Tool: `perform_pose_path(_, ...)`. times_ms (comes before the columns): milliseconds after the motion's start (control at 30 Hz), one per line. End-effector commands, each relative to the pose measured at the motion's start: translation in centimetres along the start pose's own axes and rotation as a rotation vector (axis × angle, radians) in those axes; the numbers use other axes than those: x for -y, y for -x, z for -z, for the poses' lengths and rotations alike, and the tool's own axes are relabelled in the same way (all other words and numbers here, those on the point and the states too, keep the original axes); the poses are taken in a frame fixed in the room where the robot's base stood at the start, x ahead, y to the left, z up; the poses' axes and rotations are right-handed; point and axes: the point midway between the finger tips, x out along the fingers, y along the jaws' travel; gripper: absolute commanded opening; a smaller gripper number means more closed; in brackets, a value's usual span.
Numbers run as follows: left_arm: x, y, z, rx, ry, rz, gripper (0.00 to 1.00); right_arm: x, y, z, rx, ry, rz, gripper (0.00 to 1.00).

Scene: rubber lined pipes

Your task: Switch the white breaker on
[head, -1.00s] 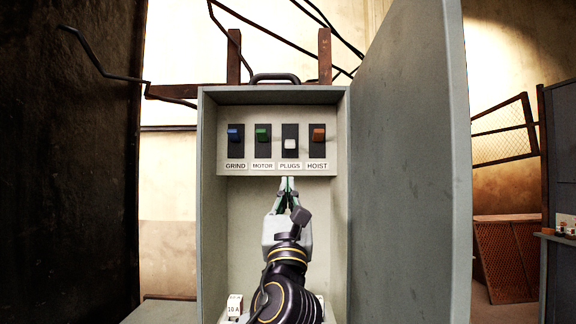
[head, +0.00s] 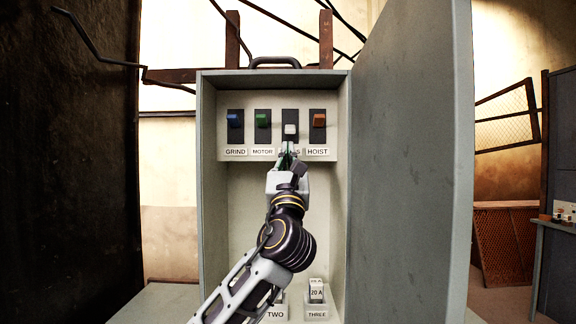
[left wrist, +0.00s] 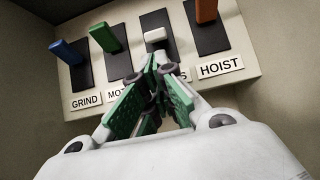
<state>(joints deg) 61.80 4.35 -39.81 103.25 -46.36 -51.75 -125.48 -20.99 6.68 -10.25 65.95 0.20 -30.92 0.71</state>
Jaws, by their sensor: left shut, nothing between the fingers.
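The white breaker (head: 290,129) is the third lever on the panel, above the PLUGS label, which my gripper partly covers. Its lever sits lower on its dark plate than the other levers. It also shows in the left wrist view (left wrist: 155,35). My left gripper (head: 288,146) is shut and empty, with its green-padded fingertips just below the white lever. In the left wrist view, the fingertips (left wrist: 163,64) are close under the lever; I cannot tell whether they touch it. My right gripper is out of view.
Blue (head: 234,120), green (head: 262,119) and orange (head: 319,120) levers sit on the same panel, their levers up. The open grey door (head: 410,160) stands on the right. A 20 A fuse (head: 316,291) sits low in the cabinet.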

Motion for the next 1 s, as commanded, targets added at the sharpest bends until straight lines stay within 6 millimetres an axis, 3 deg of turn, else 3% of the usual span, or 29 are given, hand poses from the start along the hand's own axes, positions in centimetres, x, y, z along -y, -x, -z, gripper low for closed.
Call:
perform_pose_path(300,0.0,-2.2,0.0,-0.001,-0.001,0.001,0.00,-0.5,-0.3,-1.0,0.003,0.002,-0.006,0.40)
perform_pose_path(1000,0.0,-2.5,0.0,-0.009,0.000,0.000,0.00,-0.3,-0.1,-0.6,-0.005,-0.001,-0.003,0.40)
